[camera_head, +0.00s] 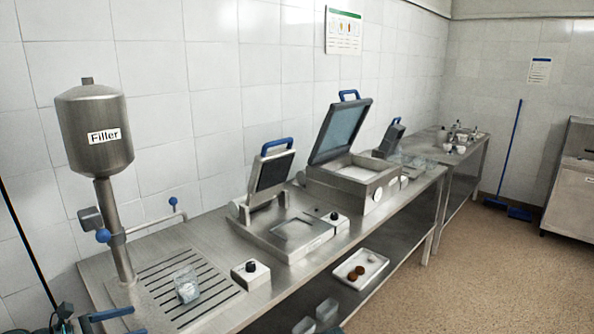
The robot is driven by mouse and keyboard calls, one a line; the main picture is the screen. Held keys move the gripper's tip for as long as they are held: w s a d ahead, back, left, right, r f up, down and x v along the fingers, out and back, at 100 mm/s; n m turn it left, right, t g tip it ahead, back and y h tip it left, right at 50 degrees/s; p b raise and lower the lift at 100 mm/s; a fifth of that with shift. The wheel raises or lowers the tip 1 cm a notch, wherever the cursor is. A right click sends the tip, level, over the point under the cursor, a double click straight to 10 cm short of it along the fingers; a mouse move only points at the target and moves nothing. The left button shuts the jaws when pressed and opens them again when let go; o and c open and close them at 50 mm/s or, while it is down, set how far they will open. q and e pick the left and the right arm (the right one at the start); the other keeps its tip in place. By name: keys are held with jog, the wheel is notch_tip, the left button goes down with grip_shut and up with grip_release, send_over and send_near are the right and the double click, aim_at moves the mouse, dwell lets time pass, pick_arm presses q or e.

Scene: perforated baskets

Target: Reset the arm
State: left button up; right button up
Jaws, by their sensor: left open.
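My left gripper (103,322) is at the bottom left corner, partly cut off by the picture's edge. It is open, with nothing seen between its fingers. It is at the near left end of the steel counter, below and left of the slotted drain grate (160,297).
The counter holds a Filler tank (92,155), a clear cup (186,284) on the grate, a knob box (250,272), and two presses with raised lids (270,171) (340,131). A white tray (360,268) sits on the lower shelf.

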pick_arm(q)
jog(key=w+d+f+m+g, duration=0.1)
jog(key=d, duration=0.2)
jog(key=d+f+m+g, duration=0.1)
jog(key=d+f+m, duration=0.1)
jog(key=d, duration=0.1)
jog(key=w+d+f+m+g, duration=0.1)
jog(key=d+m, duration=0.1)
jog(key=d, duration=0.2)
jog(key=shift+w+f+g, duration=0.25)
jog(key=shift+w+g, duration=0.05)
jog(key=shift+g, duration=0.1)
jog(key=s+d+f+m+g+y, duration=0.2)
jog(key=s+d+f+m+y, duration=0.1)
jog(key=d+m, duration=0.5)
jog(key=s+d+f+m+g+y, duration=0.2)
jog(key=s+d+f+m+y, duration=0.1)
jog(key=d+m, duration=0.6)
jog(key=s+d+f+m+g+y+p, duration=0.1)
jog(key=s+d+f+m+g+y, duration=0.2)
jog(key=d+m, duration=0.6)
jog(key=shift+s+d+f+y, duration=0.3)
jog(key=shift+s+d+y, duration=0.3)
jog(key=shift+y, duration=0.3)
pick_arm(e)
jog(key=shift+w+r, duration=0.3)
jog(key=shift+r, duration=0.15)
pick_arm(q)
jog(key=shift+w, duration=0.1)
